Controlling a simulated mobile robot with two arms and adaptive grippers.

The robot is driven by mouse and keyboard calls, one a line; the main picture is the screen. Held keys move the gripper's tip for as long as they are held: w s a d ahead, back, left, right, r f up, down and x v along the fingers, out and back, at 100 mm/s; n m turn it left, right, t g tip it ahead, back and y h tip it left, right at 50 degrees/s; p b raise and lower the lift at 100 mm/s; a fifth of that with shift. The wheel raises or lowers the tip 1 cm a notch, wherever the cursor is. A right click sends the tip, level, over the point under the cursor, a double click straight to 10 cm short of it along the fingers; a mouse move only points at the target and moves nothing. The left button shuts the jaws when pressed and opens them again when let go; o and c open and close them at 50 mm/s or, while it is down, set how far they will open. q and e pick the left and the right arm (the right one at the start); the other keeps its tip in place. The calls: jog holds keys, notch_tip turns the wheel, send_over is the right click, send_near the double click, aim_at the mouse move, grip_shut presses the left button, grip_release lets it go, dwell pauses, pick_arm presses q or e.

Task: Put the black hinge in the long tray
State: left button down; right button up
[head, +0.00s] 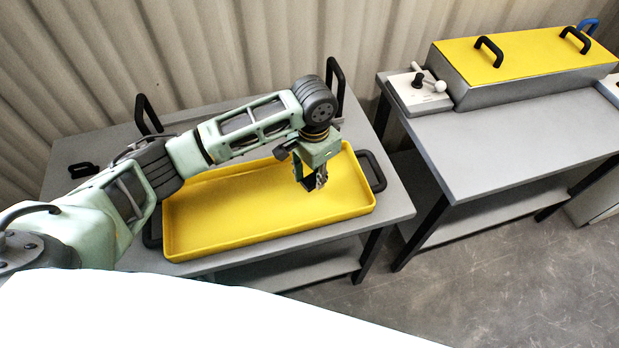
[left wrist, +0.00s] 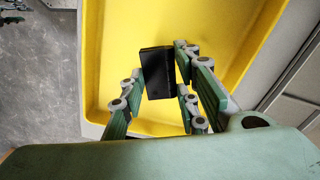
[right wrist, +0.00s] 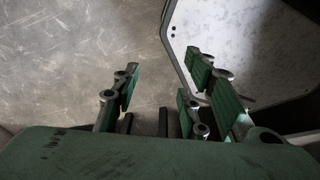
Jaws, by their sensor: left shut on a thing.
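The long tray (head: 240,244) is a shallow yellow tray with black end handles, lying on a grey table. My left gripper (head: 316,184) is over the right part of the tray, pointing down. In the left wrist view it is shut on the black hinge (left wrist: 158,74), a dark, block-like piece held between the fingers with the yellow tray floor behind it. In the head view the hinge is a small dark shape at the fingertips. I cannot tell its exact height above the floor. My right gripper (right wrist: 162,82) shows only in the right wrist view, open and empty.
Black upright handles (head: 148,113) stand at the back of the grey table (head: 398,200). To the right, a second table (head: 500,150) bears a tank with a yellow lid (head: 515,58) and a white control box (head: 416,92). Bare floor lies in front of it.

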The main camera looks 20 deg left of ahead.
aim_at(312, 176)
pick_arm(q)
jog(key=shift+w+a+f, duration=0.25)
jog(key=shift+a+f, duration=0.15)
jog(key=shift+f, duration=0.05)
jog(key=shift+f+p, duration=0.45)
jog(key=shift+f, duration=1.4)
jog(key=shift+f, duration=0.15)
jog(key=c, duration=1.3)
grip_release()
jog(key=shift+c, duration=0.2)
notch_tip(312, 176, up, 12)
jog(key=shift+r+b, duration=0.2)
jog(key=shift+b, duration=0.4)
